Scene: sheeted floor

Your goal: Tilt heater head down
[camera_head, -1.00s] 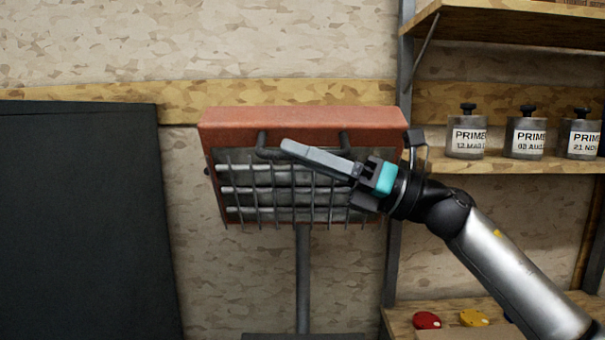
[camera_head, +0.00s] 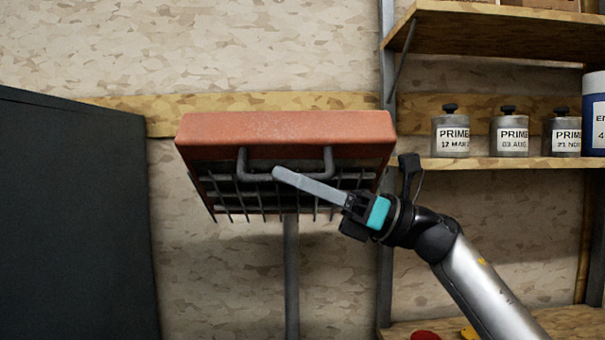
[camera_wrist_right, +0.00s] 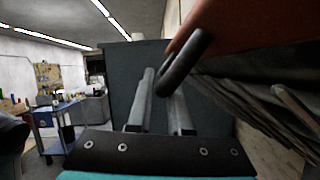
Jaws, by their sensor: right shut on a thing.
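The heater head (camera_head: 285,133) is a red-orange box on a grey stand (camera_head: 291,275), its front grille (camera_head: 240,193) now facing steeply downward. A dark U-shaped handle (camera_head: 243,166) hangs on its front. My right gripper (camera_head: 280,175) comes in from the right, with its fingertips at the handle's lower bar. In the right wrist view the fingers (camera_wrist_right: 161,95) reach forward and the handle (camera_wrist_right: 185,65) passes at their tips; the jaws are shut on it. The heater head (camera_wrist_right: 240,25) fills the upper right there. My left gripper is not in view.
A dark panel (camera_head: 70,215) stands at the left. Wooden shelves on the right hold labelled primer cans (camera_head: 450,132) and a blue-and-white can (camera_head: 594,115). A blue table (camera_wrist_right: 62,118) stands far off in the right wrist view.

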